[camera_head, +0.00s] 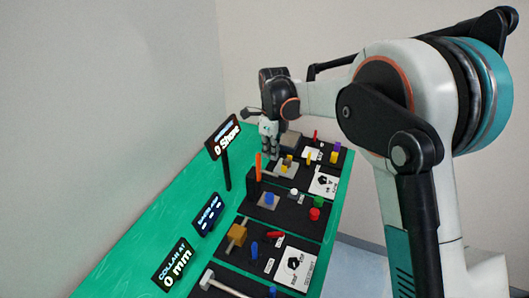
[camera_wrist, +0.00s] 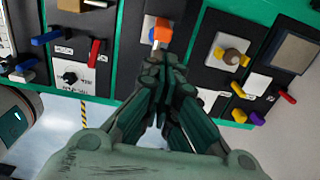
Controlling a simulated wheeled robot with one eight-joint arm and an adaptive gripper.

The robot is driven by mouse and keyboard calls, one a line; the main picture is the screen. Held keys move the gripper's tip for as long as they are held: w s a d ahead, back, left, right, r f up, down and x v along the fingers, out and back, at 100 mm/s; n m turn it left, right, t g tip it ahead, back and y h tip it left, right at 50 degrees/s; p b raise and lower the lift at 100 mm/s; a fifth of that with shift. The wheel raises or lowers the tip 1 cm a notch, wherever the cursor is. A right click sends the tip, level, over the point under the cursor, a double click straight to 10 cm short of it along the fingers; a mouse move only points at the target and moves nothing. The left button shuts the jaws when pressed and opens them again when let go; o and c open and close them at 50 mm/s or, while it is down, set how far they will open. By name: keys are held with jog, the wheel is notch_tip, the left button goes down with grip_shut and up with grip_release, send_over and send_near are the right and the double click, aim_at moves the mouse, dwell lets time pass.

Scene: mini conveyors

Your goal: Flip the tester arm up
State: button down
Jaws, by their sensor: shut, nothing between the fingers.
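An orange bar (camera_head: 258,167) stands upright on a dark post at the left of the third panel in the head view. It looks like the tester arm, but no readable label confirms this. In the wrist view, the orange end (camera_wrist: 162,30) shows just beyond my fingertips, close to a blue piece on a pale plate. My gripper (camera_head: 270,152) points down over the panels, beside and behind the bar in the head view. In the wrist view my gripper (camera_wrist: 160,66) has its fingertips together and holds nothing. I cannot tell whether it touches the bar.
A green table (camera_head: 165,232) carries several black panels with levers, knobs and coloured blocks. A sign reading "0 Shove" (camera_head: 223,137) stands on a post left of the bar. A "0 mm" display (camera_head: 174,268) stands nearer. The table's left strip is mostly clear.

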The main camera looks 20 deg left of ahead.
notch_tip(320, 180, up, 9)
jog(key=p, duration=0.1)
jog(key=shift+w+a+r+p, duration=0.2)
jog(key=shift+a+p, duration=0.1)
jog(key=shift+a, duration=0.05)
jog(key=shift+w, duration=0.1)
